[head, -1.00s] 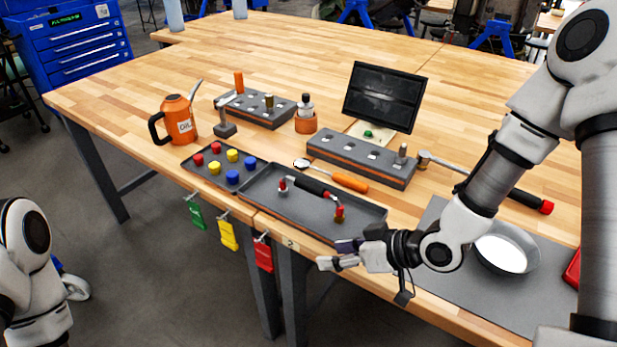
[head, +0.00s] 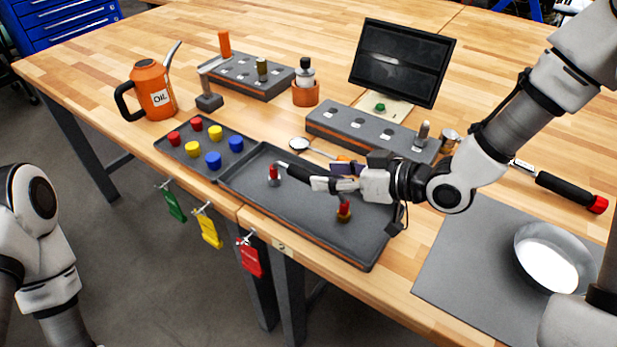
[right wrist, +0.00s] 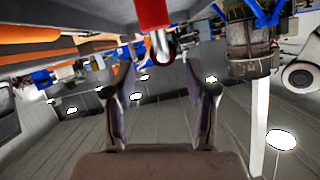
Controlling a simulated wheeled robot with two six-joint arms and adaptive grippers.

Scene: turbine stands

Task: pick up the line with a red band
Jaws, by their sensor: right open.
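The line is a black hose (head: 293,172) with red-banded metal ends, lying in the long grey tray (head: 300,229). One red end (head: 273,172) shows at the tray's far left, the other (head: 344,209) near its middle right. My right gripper (head: 332,177) is over the tray at the hose's middle and hides part of it. In the right wrist view its two fingers (right wrist: 160,105) stand apart with nothing between them. A red piece with a metal tip (right wrist: 152,22) shows above the fingers there. Contact with the hose cannot be told. My left gripper is out of view.
A smaller tray (head: 174,153) with red, yellow and blue caps adjoins on the left. A grey holed block (head: 358,133) and a dark screen (head: 403,62) stand behind. A pan (head: 550,258) lies on a mat at right. Coloured tags hang from the table's front edge.

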